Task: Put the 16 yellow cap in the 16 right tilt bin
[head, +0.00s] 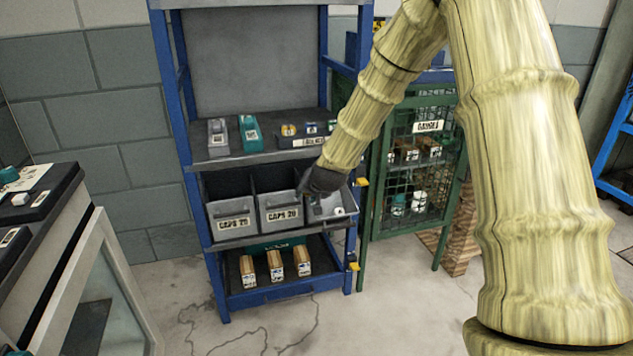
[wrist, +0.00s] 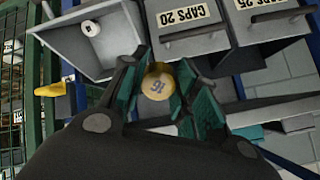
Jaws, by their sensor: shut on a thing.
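The yellow cap (wrist: 158,86), marked 16, sits between the teal fingers of my gripper (wrist: 160,97) in the wrist view. My gripper is shut on it. In the head view my dark gripper (head: 322,182) is at the right end of the bin row, and I cannot make out the cap there. The right tilt bin (head: 349,196) is tipped open beside the gripper. In the wrist view this bin (wrist: 75,45) lies to the upper left of the cap, with a small white cap (wrist: 90,28) inside. I cannot read a label on it.
The blue rack (head: 182,130) has a shelf above and one below. A green mesh cabinet (head: 425,165) stands close on the right.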

